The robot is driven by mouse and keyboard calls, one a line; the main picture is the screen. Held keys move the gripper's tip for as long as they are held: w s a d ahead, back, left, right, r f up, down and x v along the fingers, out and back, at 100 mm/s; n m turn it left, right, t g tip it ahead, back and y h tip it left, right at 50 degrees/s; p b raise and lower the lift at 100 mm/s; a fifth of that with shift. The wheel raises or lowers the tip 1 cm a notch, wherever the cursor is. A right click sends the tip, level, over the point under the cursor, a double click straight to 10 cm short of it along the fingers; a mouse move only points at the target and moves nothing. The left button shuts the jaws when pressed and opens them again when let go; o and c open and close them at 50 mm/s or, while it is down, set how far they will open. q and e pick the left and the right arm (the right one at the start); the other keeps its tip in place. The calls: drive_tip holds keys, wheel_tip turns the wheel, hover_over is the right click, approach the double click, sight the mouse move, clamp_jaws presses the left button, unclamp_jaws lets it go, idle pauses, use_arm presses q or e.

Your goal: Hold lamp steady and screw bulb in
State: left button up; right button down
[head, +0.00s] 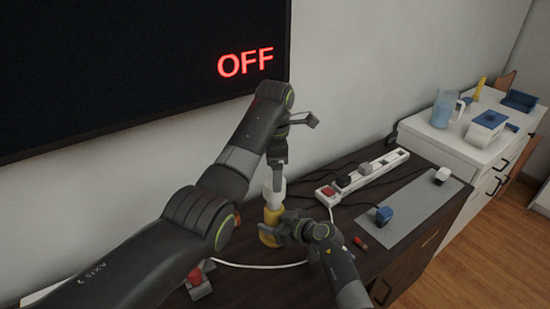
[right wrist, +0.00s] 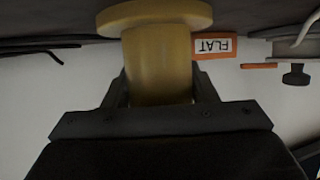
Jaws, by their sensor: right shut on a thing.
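The yellow lamp (head: 271,216) stands on the dark table beside the wall, with a white piece (head: 279,186) at its top, likely the bulb or its socket. My right gripper (head: 291,231) is shut around the lamp's yellow body from the right. In the right wrist view the yellow stem (right wrist: 158,65) sits between both fingers, with the round flange at the picture's top edge. My left gripper (head: 278,168) points down from above, directly over the white piece. Its fingers show edge-on, so their opening and any contact are unclear.
A white power strip (head: 362,177) with plugs lies behind on the dark table (head: 425,233). A grey mat (head: 413,207) carries a blue plug (head: 384,215). A white cable (head: 260,265) runs in front. The wall screen (head: 130,60) reads OFF. An upside-down FLAT label (right wrist: 213,46) shows beside the stem.

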use_arm(q)
wheel_tip(320, 180, down, 8)
idle(0.4)
drive_tip(key=c, duration=1.2)
drive_tip(key=m, duration=1.7)
drive_tip(key=shift+a+m, duration=0.1)
drive_tip(key=shift+m, duration=0.2)
drive_tip(key=m, duration=1)
drive_tip(key=o, duration=1.1)
